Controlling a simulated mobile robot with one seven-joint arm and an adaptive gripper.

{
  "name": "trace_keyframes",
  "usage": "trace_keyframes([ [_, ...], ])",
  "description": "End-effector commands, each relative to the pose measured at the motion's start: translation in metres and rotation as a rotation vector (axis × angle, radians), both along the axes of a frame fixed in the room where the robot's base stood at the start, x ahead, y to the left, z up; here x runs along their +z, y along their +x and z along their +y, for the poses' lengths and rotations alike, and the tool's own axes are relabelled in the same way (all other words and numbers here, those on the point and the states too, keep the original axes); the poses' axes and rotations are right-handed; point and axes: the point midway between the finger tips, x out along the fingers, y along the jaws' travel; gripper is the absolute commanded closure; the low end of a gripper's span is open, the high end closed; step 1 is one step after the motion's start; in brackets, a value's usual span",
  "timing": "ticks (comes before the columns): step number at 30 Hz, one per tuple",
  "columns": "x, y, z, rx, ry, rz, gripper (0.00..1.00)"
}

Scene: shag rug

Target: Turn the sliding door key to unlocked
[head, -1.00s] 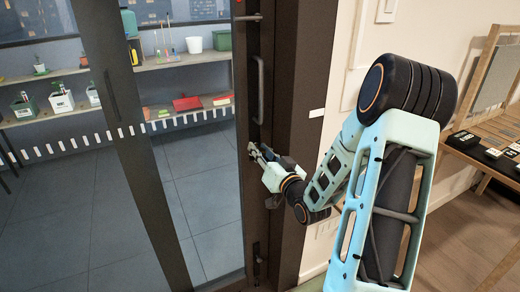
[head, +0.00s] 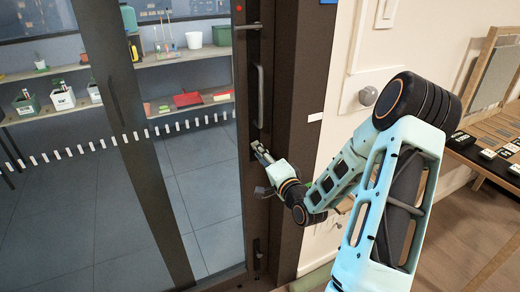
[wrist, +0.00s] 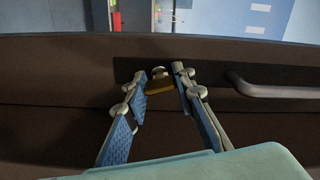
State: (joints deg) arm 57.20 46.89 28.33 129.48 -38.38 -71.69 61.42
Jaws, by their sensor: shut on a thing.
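The sliding door (head: 255,215) is dark-framed with large glass panes. Its key (wrist: 158,86) shows in the wrist view as a small brass-coloured piece at a dark lock plate. My gripper (head: 259,150) is at the door's edge frame, below the vertical handle (head: 260,95). The handle also shows at the right of the wrist view (wrist: 265,85).
A latch (head: 258,255) sits low on the door frame. A round knob (head: 368,96) is on the pale wall to the right. A wooden table (head: 490,140) with small items stands far right. Shelves (head: 190,105) with pots are behind the glass.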

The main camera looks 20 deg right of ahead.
Motion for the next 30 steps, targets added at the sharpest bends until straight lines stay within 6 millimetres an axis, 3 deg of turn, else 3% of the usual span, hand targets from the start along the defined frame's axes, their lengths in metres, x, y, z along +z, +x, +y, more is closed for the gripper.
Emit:
trace_keyframes([
  [12,0.0001,-0.0007,-0.0001,-0.001,0.254,0.011,1.0],
  [30,-0.0009,-0.0004,0.0004,0.0,0.317,0.013,1.0],
])
